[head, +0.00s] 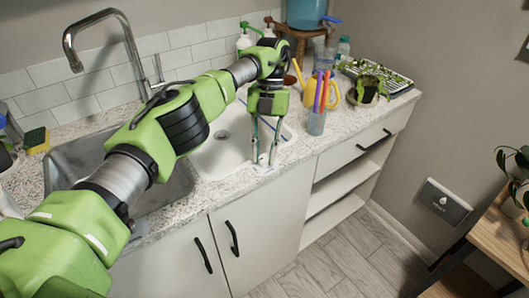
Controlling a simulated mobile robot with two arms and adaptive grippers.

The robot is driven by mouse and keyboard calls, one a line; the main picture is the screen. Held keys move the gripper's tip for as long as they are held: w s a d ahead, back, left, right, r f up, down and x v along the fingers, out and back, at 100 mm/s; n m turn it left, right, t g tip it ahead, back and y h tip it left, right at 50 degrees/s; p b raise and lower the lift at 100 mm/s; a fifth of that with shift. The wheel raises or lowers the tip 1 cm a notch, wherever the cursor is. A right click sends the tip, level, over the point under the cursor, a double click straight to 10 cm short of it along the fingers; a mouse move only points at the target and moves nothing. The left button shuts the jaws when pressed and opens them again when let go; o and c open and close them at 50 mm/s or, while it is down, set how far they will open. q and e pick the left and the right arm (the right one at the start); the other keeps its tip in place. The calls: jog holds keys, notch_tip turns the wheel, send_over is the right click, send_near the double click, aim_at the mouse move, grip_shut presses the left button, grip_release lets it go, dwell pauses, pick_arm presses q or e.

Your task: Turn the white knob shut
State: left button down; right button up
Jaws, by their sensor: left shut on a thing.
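The white knob (262,160) is a small pale shape at the front edge of the counter, by the right-hand sink basin. My left gripper (264,158) reaches down over it from above, its two long fingers on either side. The fingers are shut on the knob and hide much of it. I cannot tell from this view how far the knob is turned. My right gripper is not in view.
The double sink (222,150) and tall faucet (102,14) lie behind and beside my arm. Close right of the gripper stands a cup of pens (316,122), then a yellow watering can (333,95) and a potted plant (367,92). The floor (345,262) in front is clear.

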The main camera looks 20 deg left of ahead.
aim_at(265, 156)
pick_arm(q)
jog(key=c, duration=1.8)
grip_release()
jog(key=shift+r, duration=0.1)
notch_tip(265, 156, up, 10)
jog(key=shift+f, duration=0.1)
